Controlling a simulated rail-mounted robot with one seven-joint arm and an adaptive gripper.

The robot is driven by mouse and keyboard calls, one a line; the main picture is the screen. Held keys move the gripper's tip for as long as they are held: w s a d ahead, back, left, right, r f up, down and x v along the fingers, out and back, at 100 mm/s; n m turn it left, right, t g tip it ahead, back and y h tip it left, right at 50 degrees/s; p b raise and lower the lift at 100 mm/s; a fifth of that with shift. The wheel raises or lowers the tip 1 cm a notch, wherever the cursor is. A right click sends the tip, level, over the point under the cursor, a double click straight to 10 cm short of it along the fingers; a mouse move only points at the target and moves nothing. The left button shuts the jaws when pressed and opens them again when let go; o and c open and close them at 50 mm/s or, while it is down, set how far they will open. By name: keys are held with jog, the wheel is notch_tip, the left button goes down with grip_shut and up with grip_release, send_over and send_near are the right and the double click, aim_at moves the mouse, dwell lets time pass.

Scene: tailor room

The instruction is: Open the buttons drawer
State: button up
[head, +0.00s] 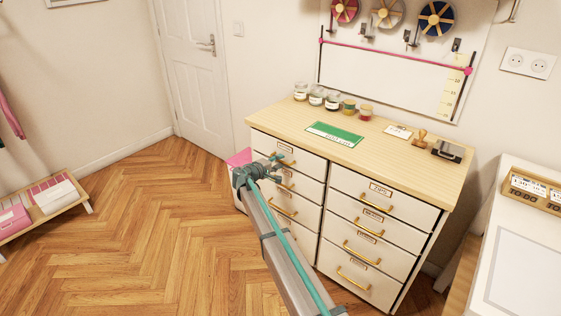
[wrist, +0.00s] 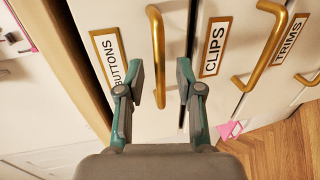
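The buttons drawer (wrist: 135,25) is a shut white front with a gold-framed BUTTONS label (wrist: 107,58) and a gold bar handle (wrist: 156,50) in the wrist view. In the head view it appears to be the top left drawer (head: 309,165) of the cabinet. My gripper (wrist: 160,80) is open, its two fingers on either side of one end of this handle in the picture. I cannot tell whether they touch it or how deep they reach. In the head view my gripper (head: 268,168) is at the upper left drawers and partly covers them.
The CLIPS label (wrist: 215,47) and TRIMS handle (wrist: 268,45) are close beside it. The wooden cabinet top (head: 390,150) holds several jars, a green card (head: 335,133) and a stamp (head: 419,141). A pink box (head: 239,158) stands beside the cabinet.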

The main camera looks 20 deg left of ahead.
jog(key=shift+x, duration=0.85)
jog(key=shift+c, duration=0.2)
grip_shut()
